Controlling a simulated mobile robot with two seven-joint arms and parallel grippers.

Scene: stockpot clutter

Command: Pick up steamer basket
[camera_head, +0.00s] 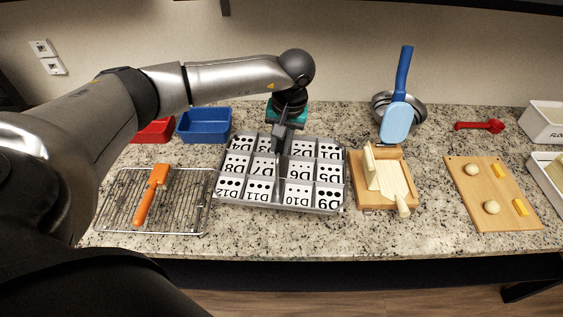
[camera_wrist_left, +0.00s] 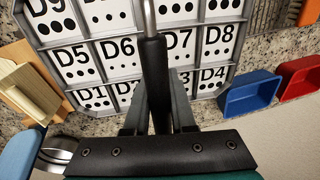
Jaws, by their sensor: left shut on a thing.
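My left gripper (camera_head: 284,128) is above the middle back of a grey divided tray with labelled compartments (camera_head: 213,197). In the left wrist view, my left gripper (camera_wrist_left: 157,100) is shut on a black handle (camera_wrist_left: 153,65) with a thin metal rod at its end. The rest of the held thing is out of view or hidden. I see nothing that is clearly a steamer basket. Round metal bowls (camera_head: 416,112) stand at the back right, partly behind a blue paddle-like tool (camera_head: 398,115). My right gripper is not in view.
A wire rack (camera_head: 115,205) with an orange-handled tool (camera_head: 145,205) lies left. Red (camera_head: 152,132) and blue (camera_head: 205,127) bins stand behind. A wooden press-like object (camera_head: 385,180), a board with dough balls (camera_head: 465,195) and a red tool (camera_head: 480,126) are right.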

